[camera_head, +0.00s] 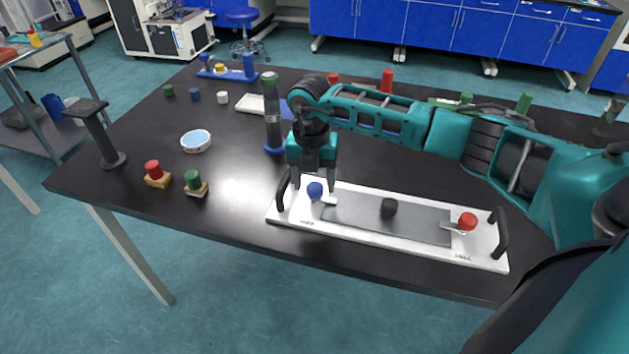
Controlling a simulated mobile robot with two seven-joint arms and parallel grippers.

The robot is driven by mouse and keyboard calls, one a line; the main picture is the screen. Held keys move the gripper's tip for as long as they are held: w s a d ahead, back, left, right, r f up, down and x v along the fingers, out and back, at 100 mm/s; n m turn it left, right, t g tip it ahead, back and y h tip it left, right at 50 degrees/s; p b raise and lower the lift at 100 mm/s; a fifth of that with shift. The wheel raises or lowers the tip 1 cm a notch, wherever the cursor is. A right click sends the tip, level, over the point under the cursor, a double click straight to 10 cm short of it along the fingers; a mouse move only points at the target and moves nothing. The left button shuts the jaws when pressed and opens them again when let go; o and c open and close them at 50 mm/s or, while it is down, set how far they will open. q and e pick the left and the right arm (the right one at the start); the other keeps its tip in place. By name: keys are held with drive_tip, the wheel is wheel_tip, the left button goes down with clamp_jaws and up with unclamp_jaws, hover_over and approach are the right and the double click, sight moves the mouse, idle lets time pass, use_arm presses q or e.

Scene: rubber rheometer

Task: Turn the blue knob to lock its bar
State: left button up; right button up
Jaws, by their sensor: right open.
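The blue knob (315,190) stands at the left end of a white panel (350,229) with a grey plate, near the panel's left black handle. A small light bar (328,200) reaches from the knob to the right, toward the grey plate. My right gripper (313,182) points down directly over the blue knob, with its fingers close to it. It is open; whether the fingers touch the knob I cannot tell. My left gripper does not show.
Red (153,169) and green (193,179) knobs on small blocks, a round blue-white dish (196,140) and a dark stand (103,135) are at left. The table front left of the panel is clear.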

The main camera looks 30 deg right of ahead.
sight(311, 187)
wheel_tip(311, 187, up, 12)
drive_tip(key=shift+w+a, duration=0.15)
drive_tip(key=shift+a+f, duration=0.1)
idle(0.5)
